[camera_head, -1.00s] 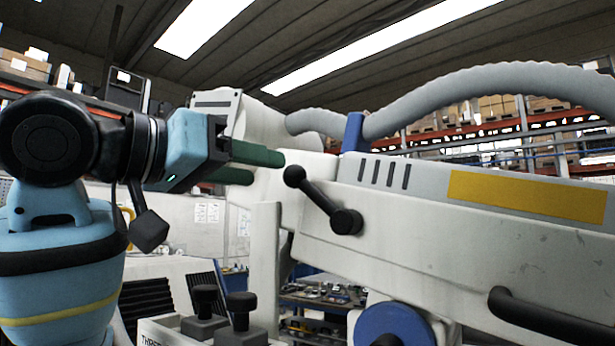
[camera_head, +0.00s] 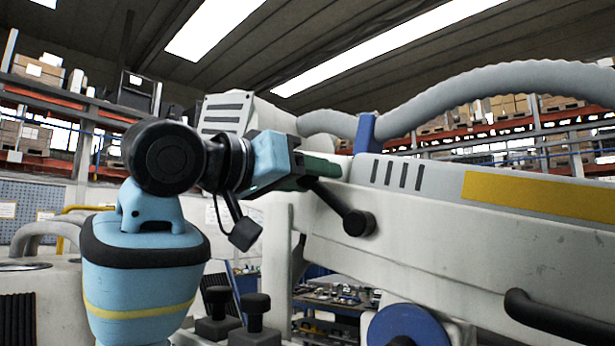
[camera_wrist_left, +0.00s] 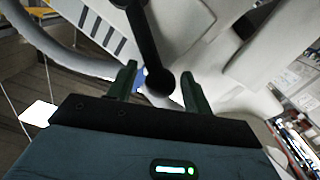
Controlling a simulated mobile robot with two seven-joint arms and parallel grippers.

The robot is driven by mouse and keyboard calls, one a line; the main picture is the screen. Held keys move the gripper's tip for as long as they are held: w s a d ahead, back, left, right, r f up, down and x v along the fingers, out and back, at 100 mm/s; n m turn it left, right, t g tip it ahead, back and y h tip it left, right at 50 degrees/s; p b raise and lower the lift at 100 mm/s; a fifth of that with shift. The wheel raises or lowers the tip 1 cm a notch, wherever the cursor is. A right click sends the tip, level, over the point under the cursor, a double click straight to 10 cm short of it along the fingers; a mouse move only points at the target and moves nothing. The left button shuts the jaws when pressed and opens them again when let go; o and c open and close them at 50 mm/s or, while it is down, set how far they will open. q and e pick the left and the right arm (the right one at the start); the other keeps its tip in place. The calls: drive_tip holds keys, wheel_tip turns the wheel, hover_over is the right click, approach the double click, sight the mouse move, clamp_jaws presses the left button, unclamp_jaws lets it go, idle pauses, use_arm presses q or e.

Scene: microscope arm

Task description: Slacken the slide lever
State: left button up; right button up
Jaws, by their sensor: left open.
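The slide lever (camera_head: 337,205) is a black rod with a ball end and a round pivot on the side of the white microscope arm (camera_head: 420,240). It slants up and left from the pivot. My left gripper (camera_head: 322,172) is at its upper end, with the ball hidden behind the green fingers in the head view. In the left wrist view the lever's ball (camera_wrist_left: 160,82) lies between the two open fingers of my left gripper (camera_wrist_left: 156,85), with a gap visible on each side. My right gripper is not in view.
A grey corrugated hose (camera_head: 480,90) arches above the arm, beside a blue clamp (camera_head: 366,132). A black handle (camera_head: 555,318) and a blue disc (camera_head: 405,328) are lower right. Two black knobs (camera_head: 254,308) stand below my left arm.

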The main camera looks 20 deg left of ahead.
use_arm(q)
clamp_jaws()
drive_tip(key=shift+r, duration=0.1)
idle(0.3)
drive_tip(key=shift+s+d+r+m, duration=0.15)
drive_tip(key=shift+d+r+m, duration=0.2)
drive_tip(key=shift+m, duration=0.3)
drive_tip(key=shift+s+d+r+m, duration=0.15)
drive_tip(key=shift+d+r+m, duration=0.15)
drive_tip(key=shift+m, duration=0.35)
drive_tip(key=s+d+r+m+g+y, duration=0.1)
drive_tip(key=s+d+m+y, duration=0.1)
drive_tip(key=d+m, duration=0.5)
drive_tip(key=shift+s+m, duration=0.2)
drive_tip(key=shift+m, duration=0.4)
